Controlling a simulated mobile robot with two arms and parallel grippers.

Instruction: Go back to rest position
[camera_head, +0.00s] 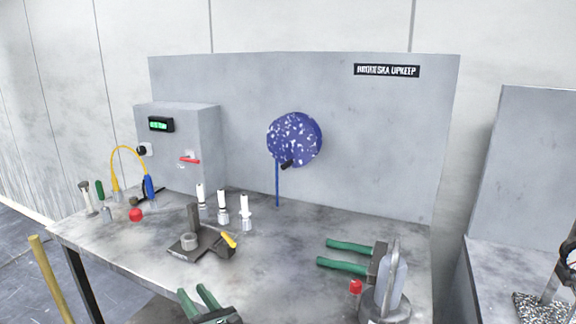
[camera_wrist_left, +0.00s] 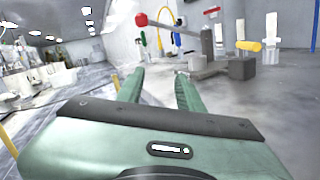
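My left gripper (camera_head: 193,291) shows at the bottom of the head view, above the front part of the grey workbench (camera_head: 130,250). Its two green fingers are apart with nothing between them. The left wrist view also shows this empty gap of the left gripper (camera_wrist_left: 155,82). My right gripper (camera_head: 324,252) is at the right of the bench in the head view, its green fingers pointing left. They are apart and empty. Neither gripper appears to touch anything, though the left gripper's body is partly cut off by the frame's lower edge.
A dark fixture with a yellow handle (camera_head: 229,240) stands ahead of my left gripper. Several white-topped bottles (camera_head: 222,205) stand behind it. A speckled blue disc (camera_head: 294,140) is before the back panel. A grey control box (camera_head: 180,150) stands back left. A red knob (camera_head: 355,287) is near my right gripper.

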